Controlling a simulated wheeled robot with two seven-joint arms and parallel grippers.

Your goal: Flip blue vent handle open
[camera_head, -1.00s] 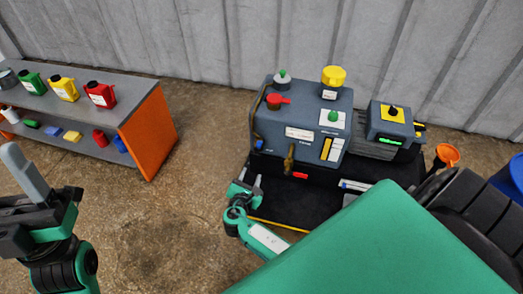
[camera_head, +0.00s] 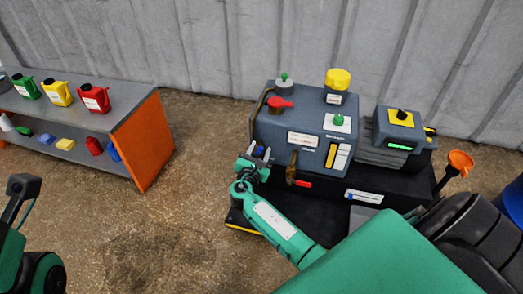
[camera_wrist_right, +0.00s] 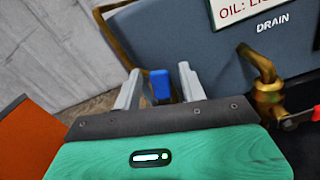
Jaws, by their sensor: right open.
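The blue vent handle (camera_wrist_right: 161,84) sits on the left side of the grey pump housing. In the right wrist view it shows between the two open fingers of my right gripper (camera_wrist_right: 159,88), apart from both. In the head view my right gripper (camera_head: 260,152) is at the left face of the pump (camera_head: 300,125), and its fingers cover most of the handle. My left gripper (camera_head: 22,188) is only partly in view at the left edge, away from the pump; I cannot tell its jaw state.
A brass drain pipe (camera_wrist_right: 265,80) with a red handle (camera_head: 302,183) is right of my right gripper. A shelf (camera_head: 125,95) with bottles stands at the left. The floor between is clear.

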